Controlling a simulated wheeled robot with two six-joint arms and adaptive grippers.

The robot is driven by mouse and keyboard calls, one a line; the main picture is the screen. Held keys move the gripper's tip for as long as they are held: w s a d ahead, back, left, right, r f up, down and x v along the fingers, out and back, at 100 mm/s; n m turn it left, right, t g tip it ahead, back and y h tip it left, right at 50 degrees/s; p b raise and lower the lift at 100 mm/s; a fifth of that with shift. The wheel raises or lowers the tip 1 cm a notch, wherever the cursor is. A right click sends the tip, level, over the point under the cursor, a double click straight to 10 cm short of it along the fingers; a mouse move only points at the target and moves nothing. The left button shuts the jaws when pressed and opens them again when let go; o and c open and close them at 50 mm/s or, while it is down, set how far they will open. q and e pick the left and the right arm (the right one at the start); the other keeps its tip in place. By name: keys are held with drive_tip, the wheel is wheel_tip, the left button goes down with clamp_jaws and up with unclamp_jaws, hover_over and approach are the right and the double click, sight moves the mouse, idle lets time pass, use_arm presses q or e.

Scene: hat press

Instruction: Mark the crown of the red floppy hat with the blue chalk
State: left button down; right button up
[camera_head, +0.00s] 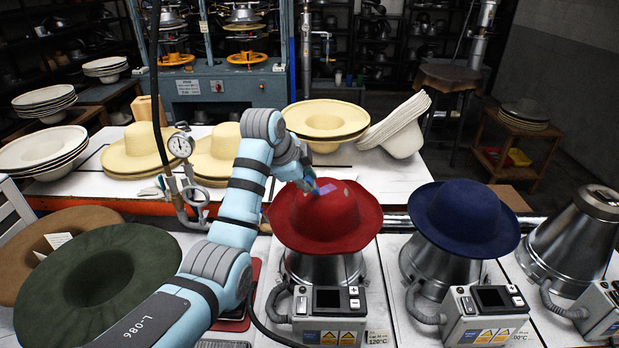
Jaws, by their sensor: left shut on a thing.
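The red floppy hat (336,222) sits crown up on a metal form with a control box, at the middle of the view. My left arm comes in from the lower left, and my left gripper (313,188) is at the upper left of the crown. It is shut on a small blue piece that looks like the blue chalk (327,190). The chalk lies against or just over the crown; I cannot tell whether it touches. My right gripper is not in view.
A navy hat (462,217) sits on another form to the right, and a bare metal form (573,244) stands beyond it. Green (97,285) and brown hats lie at the left. Straw hats (327,118) cover the bench behind. A pressure gauge (180,145) stands left of my arm.

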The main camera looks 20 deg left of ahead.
use_arm(q)
drive_tip(key=shift+r, duration=3.05)
drive_tip(key=shift+r, duration=1.5)
drive_tip(key=shift+w+f+b, duration=0.25)
drive_tip(key=shift+f+b, duration=0.05)
drive_tip(key=shift+f, duration=0.85)
